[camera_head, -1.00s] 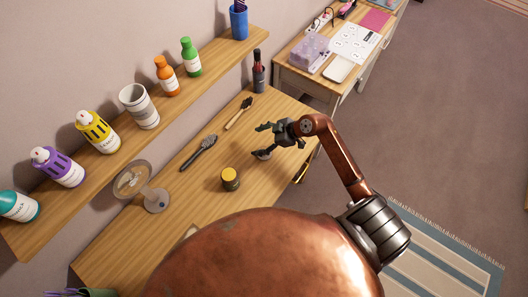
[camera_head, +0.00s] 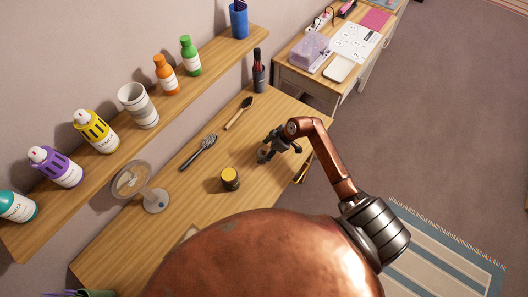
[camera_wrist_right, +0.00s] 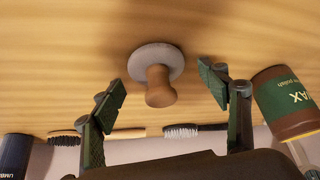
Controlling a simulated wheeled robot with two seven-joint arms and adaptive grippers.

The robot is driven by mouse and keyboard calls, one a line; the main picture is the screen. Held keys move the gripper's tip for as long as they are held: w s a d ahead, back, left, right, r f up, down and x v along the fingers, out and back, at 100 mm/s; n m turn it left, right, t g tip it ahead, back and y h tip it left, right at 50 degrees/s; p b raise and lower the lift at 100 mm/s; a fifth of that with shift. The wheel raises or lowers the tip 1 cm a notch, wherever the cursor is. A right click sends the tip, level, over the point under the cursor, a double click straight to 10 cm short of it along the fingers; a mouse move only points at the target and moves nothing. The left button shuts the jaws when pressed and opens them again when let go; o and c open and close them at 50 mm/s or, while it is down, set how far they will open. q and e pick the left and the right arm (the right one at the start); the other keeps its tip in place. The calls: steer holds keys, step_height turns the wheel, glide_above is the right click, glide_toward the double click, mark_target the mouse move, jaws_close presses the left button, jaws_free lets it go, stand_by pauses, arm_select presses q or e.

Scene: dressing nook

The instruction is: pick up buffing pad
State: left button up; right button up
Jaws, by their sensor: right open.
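The buffing pad, a round grey disc with a brown wooden knob (camera_wrist_right: 160,85), sits on the wooden table in the right wrist view, knob towards the camera. My right gripper (camera_wrist_right: 163,90) is open, its two dark green fingers spread on either side of the knob, with no visible contact. In the head view my right gripper (camera_head: 268,152) hangs over the table's right part, and its fingers largely hide the pad. My left gripper is not in view.
A wax tin (camera_wrist_right: 288,103) stands right of the fingers in the wrist view; its yellow lid (camera_head: 230,175) shows in the head view. A shelf (camera_head: 185,100) runs above.

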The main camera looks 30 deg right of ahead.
mark_target(263, 147)
steer(key=c, duration=1.2)
steer(key=shift+o, duration=0.2)
steer(key=shift+r, duration=0.15)
steer(key=shift+r, duration=0.25)
step_height(263, 147, up, 2)
steer(key=shift+r, duration=0.15)
steer(key=s+r+p, duration=0.1)
steer(key=s+r, duration=0.9)
steer(key=s, duration=0.4)
steer(key=shift+d+p, duration=0.4)
steer(key=shift+d, duration=0.05)
